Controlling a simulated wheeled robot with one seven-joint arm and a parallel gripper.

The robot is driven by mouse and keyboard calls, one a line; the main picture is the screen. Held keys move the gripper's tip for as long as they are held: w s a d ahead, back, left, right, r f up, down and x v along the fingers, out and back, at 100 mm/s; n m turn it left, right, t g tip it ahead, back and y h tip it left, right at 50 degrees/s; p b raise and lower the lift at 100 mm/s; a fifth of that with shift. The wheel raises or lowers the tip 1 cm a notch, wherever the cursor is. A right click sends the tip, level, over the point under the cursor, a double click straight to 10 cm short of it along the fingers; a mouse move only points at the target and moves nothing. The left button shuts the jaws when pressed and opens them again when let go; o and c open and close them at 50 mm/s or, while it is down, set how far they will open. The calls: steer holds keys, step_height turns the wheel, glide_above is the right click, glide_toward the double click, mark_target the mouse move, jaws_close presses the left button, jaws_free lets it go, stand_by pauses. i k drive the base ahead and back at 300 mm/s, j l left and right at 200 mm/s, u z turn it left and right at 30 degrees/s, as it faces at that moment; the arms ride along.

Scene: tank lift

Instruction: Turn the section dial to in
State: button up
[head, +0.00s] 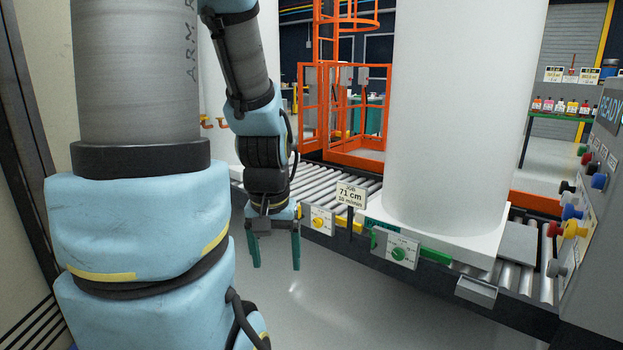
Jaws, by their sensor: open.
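My gripper (275,266) hangs over the grey floor in front of the roller conveyor, its two green fingers pointing down, apart and empty. Two dial plates sit along the conveyor's front edge. One is a pale plate with a yellow dial (318,223), to the right of my gripper. The other is a grey plate with a green dial (398,254), further right below the white tank. My gripper touches neither. Which one is the section dial I cannot tell, as the markings are too small to read. A control panel (608,165) with several coloured knobs stands at the right edge.
A large white tank (455,110) stands on a white base on the conveyor. A sign reading 71 cm (351,194) stands between the dials. A green bar (435,257) and a grey box (476,291) jut out at the front. Floor is free before the conveyor.

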mark_target(563, 186)
steer(key=i+l, duration=0.3)
steer(key=l, duration=0.15)
steer(key=i+l, duration=0.35)
steer(key=l, duration=0.15)
steer(key=i+l, duration=0.3)
steer(key=l, duration=0.15)
